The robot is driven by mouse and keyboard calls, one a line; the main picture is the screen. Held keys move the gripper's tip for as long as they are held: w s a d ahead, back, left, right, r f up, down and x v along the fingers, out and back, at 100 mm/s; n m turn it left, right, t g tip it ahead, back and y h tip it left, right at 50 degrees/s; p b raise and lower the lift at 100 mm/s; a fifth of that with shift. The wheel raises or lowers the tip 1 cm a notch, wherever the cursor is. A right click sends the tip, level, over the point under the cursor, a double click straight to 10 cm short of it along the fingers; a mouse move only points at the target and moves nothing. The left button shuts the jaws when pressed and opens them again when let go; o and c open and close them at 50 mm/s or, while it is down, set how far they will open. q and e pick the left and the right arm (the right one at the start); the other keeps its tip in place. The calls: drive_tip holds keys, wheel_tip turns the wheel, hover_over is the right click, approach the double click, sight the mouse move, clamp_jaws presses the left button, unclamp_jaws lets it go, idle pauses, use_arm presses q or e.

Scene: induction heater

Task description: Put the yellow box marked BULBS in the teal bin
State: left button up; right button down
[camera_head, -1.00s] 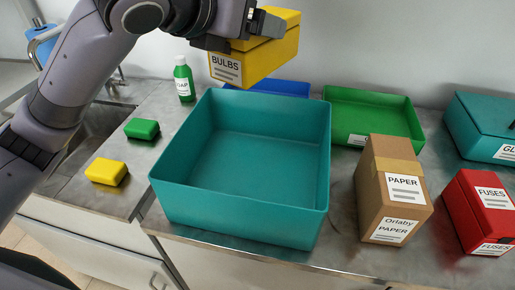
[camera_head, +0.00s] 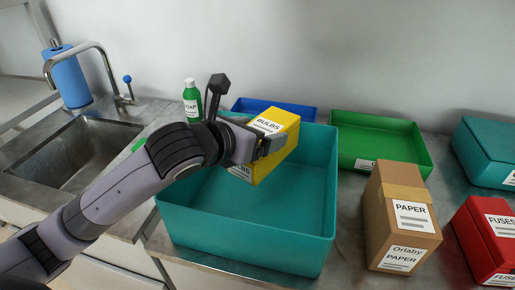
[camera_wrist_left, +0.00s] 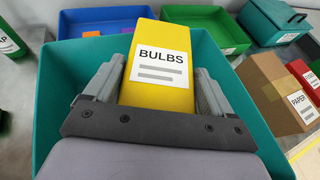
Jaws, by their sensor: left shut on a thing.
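The yellow box marked BULBS (camera_head: 280,132) is held in my left gripper (camera_head: 262,148), over the back part of the teal bin (camera_head: 250,245). In the left wrist view the yellow box (camera_wrist_left: 160,85) sits between the two grey fingers, its label facing the camera. The teal bin's wall (camera_wrist_left: 52,105) surrounds the gripper in that view. The bin is open and its visible floor is bare. My right gripper is not in view.
A green tray (camera_head: 385,142) and a blue tray (camera_head: 300,110) stand behind the bin. A PAPER carton (camera_head: 400,220) and a red FUSES box (camera_head: 485,240) stand to the right. A green soap bottle (camera_head: 192,103) is behind my arm. A sink (camera_head: 70,155) is at left.

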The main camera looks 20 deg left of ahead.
use_arm(q)
drive_tip(key=shift+f, duration=1.95)
drive_tip(key=shift+f, duration=0.15)
drive_tip(key=shift+f, duration=0.45)
drive_tip(key=o, duration=1.3)
drive_tip(key=shift+f, duration=0.15)
